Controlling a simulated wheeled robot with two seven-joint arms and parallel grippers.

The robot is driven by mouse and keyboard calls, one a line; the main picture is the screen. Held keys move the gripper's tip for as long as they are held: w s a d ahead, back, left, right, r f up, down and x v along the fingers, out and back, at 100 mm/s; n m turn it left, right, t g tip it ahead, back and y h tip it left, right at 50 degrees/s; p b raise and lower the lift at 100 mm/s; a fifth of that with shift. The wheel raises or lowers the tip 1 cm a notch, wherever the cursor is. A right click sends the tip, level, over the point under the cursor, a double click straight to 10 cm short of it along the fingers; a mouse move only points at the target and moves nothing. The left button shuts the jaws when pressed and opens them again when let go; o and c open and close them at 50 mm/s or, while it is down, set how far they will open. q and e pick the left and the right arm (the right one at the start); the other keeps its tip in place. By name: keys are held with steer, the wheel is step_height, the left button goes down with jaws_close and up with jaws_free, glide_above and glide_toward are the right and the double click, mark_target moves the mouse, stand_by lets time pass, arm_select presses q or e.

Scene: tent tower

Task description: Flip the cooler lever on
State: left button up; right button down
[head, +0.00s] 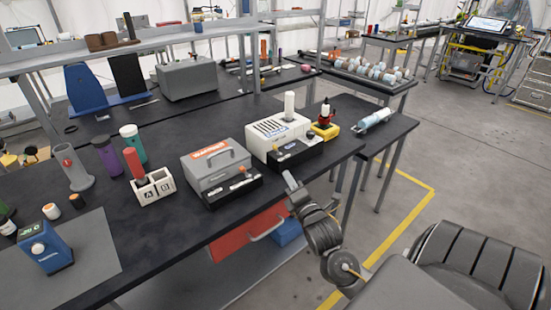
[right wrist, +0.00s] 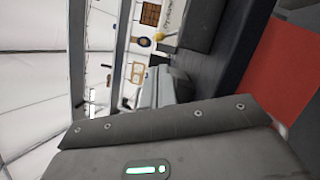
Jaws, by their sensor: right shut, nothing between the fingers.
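The cooler (head: 270,133) is a white box with dark vent slots and a blue label, standing near the right end of the long black table. A low black control unit (head: 297,152) sits against its front; the lever on it is too small for me to tell its position. My right gripper (head: 290,181) is shut and empty, in front of the table's front edge, below and apart from the control unit. In the right wrist view, my grey gripper body (right wrist: 170,140) fills the lower part. My left gripper is not in view.
A grey case (head: 212,172) with a red label and its own black control unit (head: 232,190) stands left of the cooler. A red drawer (head: 250,238) hangs under the table.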

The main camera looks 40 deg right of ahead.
mark_target(276, 150)
steer(key=p+x, duration=0.1)
steer(key=x, duration=0.9)
steer(key=shift+p, duration=0.4)
steer(key=shift+a, duration=0.25)
steer(key=shift+d, duration=0.1)
steer(key=shift+r, duration=0.1)
